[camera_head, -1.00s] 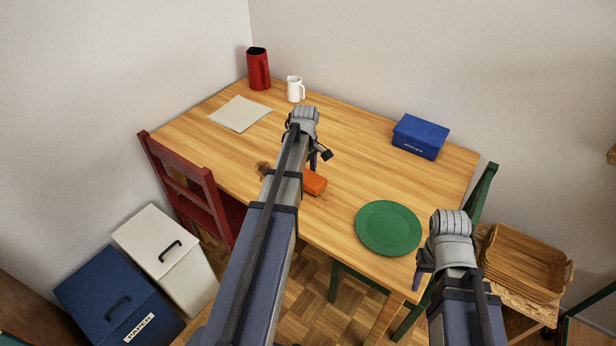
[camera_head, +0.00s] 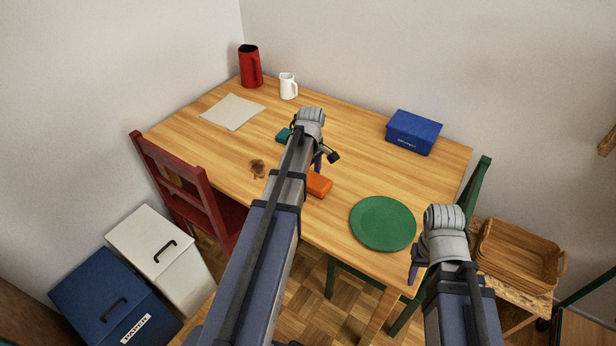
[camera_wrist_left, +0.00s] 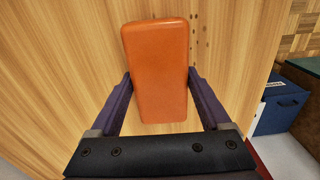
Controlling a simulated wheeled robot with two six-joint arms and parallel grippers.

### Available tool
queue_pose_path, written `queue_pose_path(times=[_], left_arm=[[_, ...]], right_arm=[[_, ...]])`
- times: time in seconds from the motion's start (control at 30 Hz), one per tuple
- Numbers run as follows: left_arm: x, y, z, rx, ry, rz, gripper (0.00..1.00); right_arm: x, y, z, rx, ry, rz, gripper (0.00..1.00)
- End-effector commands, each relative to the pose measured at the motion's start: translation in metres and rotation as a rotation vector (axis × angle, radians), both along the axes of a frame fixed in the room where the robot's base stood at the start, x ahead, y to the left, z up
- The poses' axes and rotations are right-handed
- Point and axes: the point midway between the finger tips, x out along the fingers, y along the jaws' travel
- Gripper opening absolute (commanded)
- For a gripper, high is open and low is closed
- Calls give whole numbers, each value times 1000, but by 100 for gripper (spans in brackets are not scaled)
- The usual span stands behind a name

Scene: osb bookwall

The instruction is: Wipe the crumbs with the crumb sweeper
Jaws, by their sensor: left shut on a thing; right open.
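The orange block-shaped sweeper (camera_head: 319,184) is on or just above the table's near edge, left of the green plate. My left gripper (camera_wrist_left: 160,75) is shut on it, one finger on each side, in the left wrist view. In the head view my left wrist hides most of the grip. Small dark crumbs (camera_wrist_left: 206,28) lie on the wood beside the sweeper's upper right side in the wrist view. My right gripper (camera_head: 416,268) is open and empty near the table's front right edge; its fingers are partly hidden.
A green plate (camera_head: 383,223), blue box (camera_head: 414,132), white mug (camera_head: 288,86), red pitcher (camera_head: 250,66) and beige sheet (camera_head: 233,112) are on the table. A small brown thing (camera_head: 258,168) and teal thing (camera_head: 283,135) lie left of my arm. A red chair (camera_head: 190,190) stands left.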

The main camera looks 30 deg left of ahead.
Motion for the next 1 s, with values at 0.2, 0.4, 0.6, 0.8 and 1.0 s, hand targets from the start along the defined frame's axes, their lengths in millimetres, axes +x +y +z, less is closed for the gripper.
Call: queue_pose_path(times=[0.2,0.4,0.6,0.8,1.0], left_arm=[[-2,-17,-2,0,0,-2,29],[-3,-32,-3,-1,0,-2,29],[-3,-33,-3,-2,0,-1,29],[-4,-44,-2,-3,0,-4,29],[-6,-61,-1,-2,0,-3,29]], right_arm=[[0,0,-2,0,0,0,50],[0,0,-3,0,0,0,50],[0,0,-3,0,0,0,50],[0,0,-2,0,0,0,50],[0,0,-1,0,0,0,50]])
